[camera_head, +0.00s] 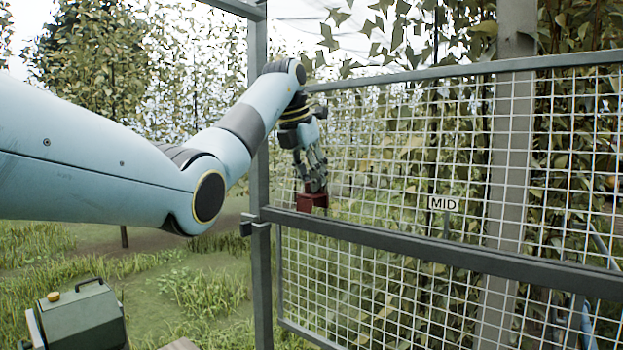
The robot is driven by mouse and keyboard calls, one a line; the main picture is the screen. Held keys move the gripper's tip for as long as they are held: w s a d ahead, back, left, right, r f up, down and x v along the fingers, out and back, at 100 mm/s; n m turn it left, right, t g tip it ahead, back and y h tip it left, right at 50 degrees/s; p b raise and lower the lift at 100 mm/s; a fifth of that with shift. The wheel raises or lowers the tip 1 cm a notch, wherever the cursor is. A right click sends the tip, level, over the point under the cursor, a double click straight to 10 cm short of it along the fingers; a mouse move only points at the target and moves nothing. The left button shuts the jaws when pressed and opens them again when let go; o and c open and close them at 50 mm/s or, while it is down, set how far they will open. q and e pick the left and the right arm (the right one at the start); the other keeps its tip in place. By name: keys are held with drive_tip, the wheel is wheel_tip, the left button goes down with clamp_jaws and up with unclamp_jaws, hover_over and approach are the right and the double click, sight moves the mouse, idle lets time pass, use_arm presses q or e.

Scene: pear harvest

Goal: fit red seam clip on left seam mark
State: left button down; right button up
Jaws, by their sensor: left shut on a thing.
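The red seam clip (312,202) is a small dark red block at the upper edge of the grey middle rail, near the left post. My left gripper (316,187) points down and is shut on the clip from above. The clip's lower end meets the rail's edge in the picture; I cannot tell whether it is seated on the rail. No left seam mark can be made out. My right gripper is not in view.
A grey metal frame with white wire mesh (400,140) fills the right side. Its middle rail (430,258) runs from the upright post (260,290) to the right. A green box with a handle (80,318) stands at the lower left. Grass and leafy trees lie behind.

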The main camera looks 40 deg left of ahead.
sight(310, 193)
use_arm(q)
drive_tip(key=shift+f, duration=0.1)
idle(0.6)
drive_tip(key=shift+f, duration=0.95)
drive_tip(key=shift+f+b, duration=0.35)
drive_tip(key=shift+f, duration=0.85)
idle(1.7)
drive_tip(key=c, duration=1.2)
unclamp_jaws()
drive_tip(key=v, duration=0.7)
drive_tip(key=shift+r, duration=0.2)
drive_tip(key=shift+s, duration=0.1)
